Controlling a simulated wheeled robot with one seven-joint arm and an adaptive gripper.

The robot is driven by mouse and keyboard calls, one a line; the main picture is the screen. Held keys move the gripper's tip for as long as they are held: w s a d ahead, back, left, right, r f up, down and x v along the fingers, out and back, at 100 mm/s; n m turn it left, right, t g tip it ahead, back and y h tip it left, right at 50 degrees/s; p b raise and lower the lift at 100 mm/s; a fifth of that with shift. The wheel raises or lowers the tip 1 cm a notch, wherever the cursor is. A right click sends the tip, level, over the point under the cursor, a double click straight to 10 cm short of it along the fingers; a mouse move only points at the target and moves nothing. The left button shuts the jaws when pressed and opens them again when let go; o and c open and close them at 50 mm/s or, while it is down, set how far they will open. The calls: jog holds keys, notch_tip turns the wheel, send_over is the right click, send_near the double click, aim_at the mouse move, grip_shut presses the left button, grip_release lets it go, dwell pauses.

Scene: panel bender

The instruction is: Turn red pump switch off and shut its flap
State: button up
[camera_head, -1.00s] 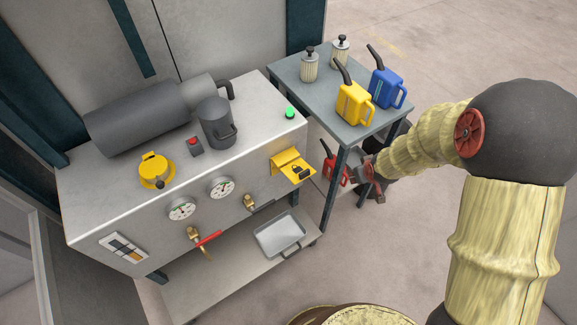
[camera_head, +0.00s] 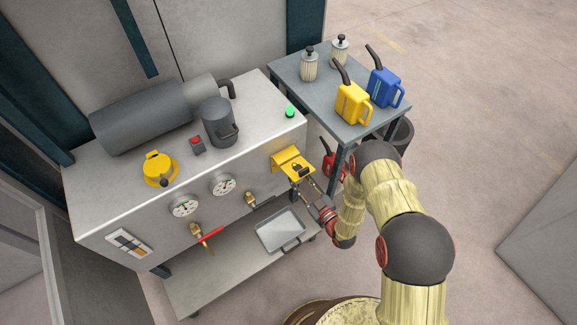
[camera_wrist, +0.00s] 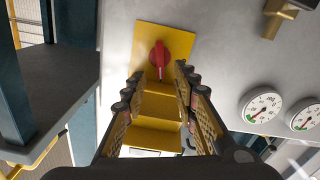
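The red pump switch (camera_wrist: 158,57) sits on a yellow plate (camera_wrist: 183,42) on the machine's front face in the wrist view. Its handle runs roughly up and down in the picture. The yellow flap (camera_wrist: 157,108) stands open, out from the plate below the switch; it also shows in the head view (camera_head: 291,163), where the switch is hidden. My gripper (camera_wrist: 157,78) is open and empty, with a finger on each side of the flap and the switch just past the tips. In the head view my gripper (camera_head: 303,186) is just below the flap. I cannot tell whether it touches.
The side table (camera_head: 332,105) with yellow and blue cans stands to the right of the machine. Gauges (camera_head: 222,185) and a red-handled valve (camera_head: 209,236) are left of the flap. A metal tray (camera_head: 280,230) lies on the shelf below.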

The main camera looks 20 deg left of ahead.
aim_at(288, 166)
jog(key=b+x, duration=0.1)
jog(key=x, duration=0.6)
jog(key=shift+w+a, duration=0.15)
jog(key=shift+a, duration=0.1)
jog(key=c, duration=0.4)
jog(key=c, duration=0.3)
grip_shut()
